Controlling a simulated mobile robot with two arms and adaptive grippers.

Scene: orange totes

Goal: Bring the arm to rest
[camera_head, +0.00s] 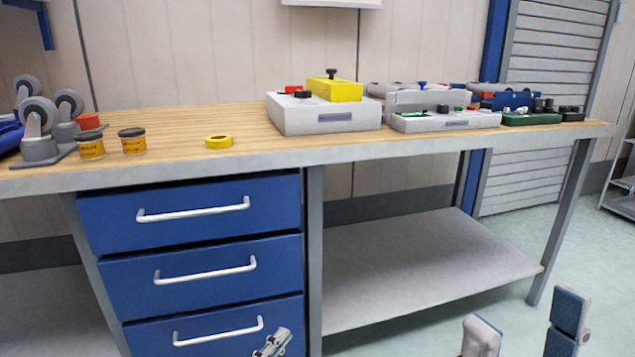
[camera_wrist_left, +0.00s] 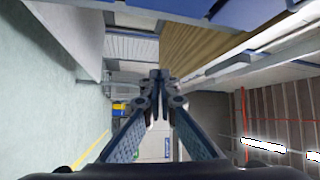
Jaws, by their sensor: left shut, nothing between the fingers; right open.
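My left gripper (camera_head: 272,342) shows only as a small grey tip at the bottom of the head view, in front of the lowest blue drawer. In the left wrist view its fingers (camera_wrist_left: 158,80) meet at the tips with nothing between them. My right gripper (camera_head: 526,308) is at the bottom right of the head view, its two fingers wide apart and empty, over the green floor. Most of both arms is out of view.
A workbench (camera_head: 350,152) spans the head view, with blue drawers (camera_head: 190,205) and a lower grey shelf (camera_head: 420,280). On it stand a grey box (camera_head: 325,118), a yellow tape roll (camera_head: 219,142), two small jars (camera_head: 133,141) and grey casters (camera_head: 38,130). Floor at right is clear.

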